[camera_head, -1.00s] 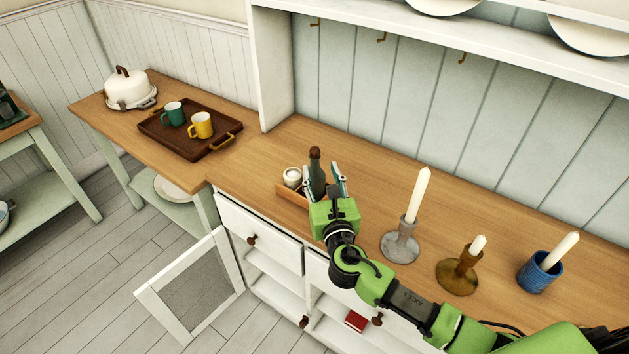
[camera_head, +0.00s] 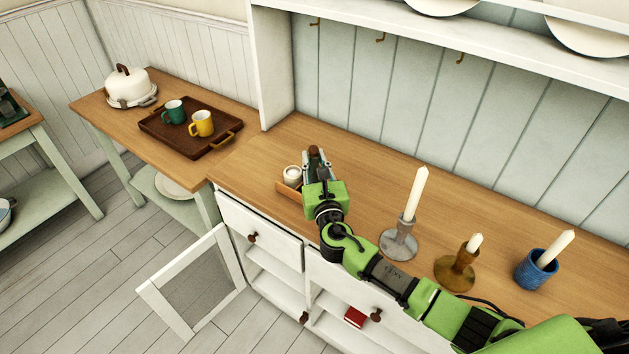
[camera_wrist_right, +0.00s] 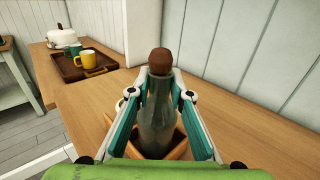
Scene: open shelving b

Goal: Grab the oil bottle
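The oil bottle (camera_wrist_right: 157,118) is dark glass with a brown cap and stands upright in a small wooden box (camera_wrist_right: 180,149) on the counter. In the head view mostly its brown cap (camera_head: 313,151) shows; my right gripper hides the rest. My right gripper (camera_head: 317,163) has its fingers on both sides of the bottle. In the right wrist view the fingers (camera_wrist_right: 159,100) press close against the bottle's neck and upper body from left and right. My left gripper is not in view.
A white jar (camera_head: 292,177) sits in the box beside the bottle. Candle holders, one grey (camera_head: 399,243), one brass (camera_head: 457,270) and one blue (camera_head: 535,270), stand right along the counter near my arm. A tray (camera_head: 190,137) with two mugs lies at left.

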